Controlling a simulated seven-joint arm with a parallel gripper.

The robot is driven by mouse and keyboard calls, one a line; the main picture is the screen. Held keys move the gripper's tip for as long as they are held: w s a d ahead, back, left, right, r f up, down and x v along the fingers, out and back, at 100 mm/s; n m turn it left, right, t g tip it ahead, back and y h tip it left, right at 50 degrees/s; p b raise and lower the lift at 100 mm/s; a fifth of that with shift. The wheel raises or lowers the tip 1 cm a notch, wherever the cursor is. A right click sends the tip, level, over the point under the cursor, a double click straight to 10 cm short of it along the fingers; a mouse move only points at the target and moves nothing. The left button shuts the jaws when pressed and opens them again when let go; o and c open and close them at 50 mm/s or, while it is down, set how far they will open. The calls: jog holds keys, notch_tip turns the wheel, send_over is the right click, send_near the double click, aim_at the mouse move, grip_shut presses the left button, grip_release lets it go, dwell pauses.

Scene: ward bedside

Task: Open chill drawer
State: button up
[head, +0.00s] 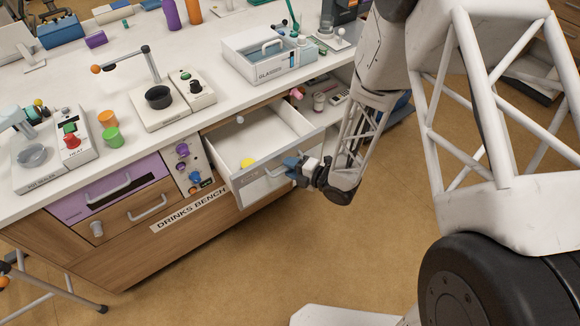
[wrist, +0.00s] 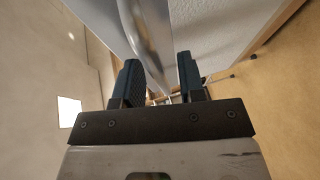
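The chill drawer (head: 262,131), pale grey-white with a small label too small to read, is pulled well out from under the counter in the head view. Its inside shows from above, with a yellow round thing (head: 248,162) near the front left. My gripper (head: 292,165) is at the drawer front, around the right part of its handle. In the wrist view the silver handle (wrist: 149,35) runs between the two blue fingers of my gripper (wrist: 162,82). The fingers stand apart, with a gap showing beside the bar. Part of the handle is hidden by the fingers in the head view.
A purple drawer (head: 110,187) and a wooden drawer (head: 140,208) are closed at left, beside a panel of knobs (head: 184,166). A white open-topped box (head: 262,61) stands on the counter above. An open shelf with small items lies right of the drawer. The floor in front is clear.

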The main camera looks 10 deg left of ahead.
jog(key=v, duration=0.7)
dwell(0.3)
jog(key=shift+d, duration=0.1)
dwell(0.5)
jog(key=w+d+r+m+t+h, duration=0.3)
jog(key=w+d+r+m+h, duration=0.35)
jog(key=r, duration=0.35)
jog(key=s+d+r+m+h, duration=0.2)
jog(key=d+r+m+h, duration=0.5)
jog(key=d+r+m, duration=0.4)
jog(key=s+d+r+m+g, duration=0.1)
jog(key=s+r+m, duration=0.3)
jog(key=s, duration=0.4)
jog(key=s+d+r+m+g, duration=0.1)
jog(key=s+r+m+g, duration=0.2)
jog(key=s+r+m, duration=0.2)
jog(key=s+d+r+m+g+h, duration=0.1)
jog(key=s+r+m, duration=0.3)
jog(key=s, duration=0.9)
notch_tip(320, 180, up, 4)
jog(key=shift+d+f+g, duration=0.2)
jog(key=shift+d+g, duration=0.25)
jog(key=shift+g, duration=0.25)
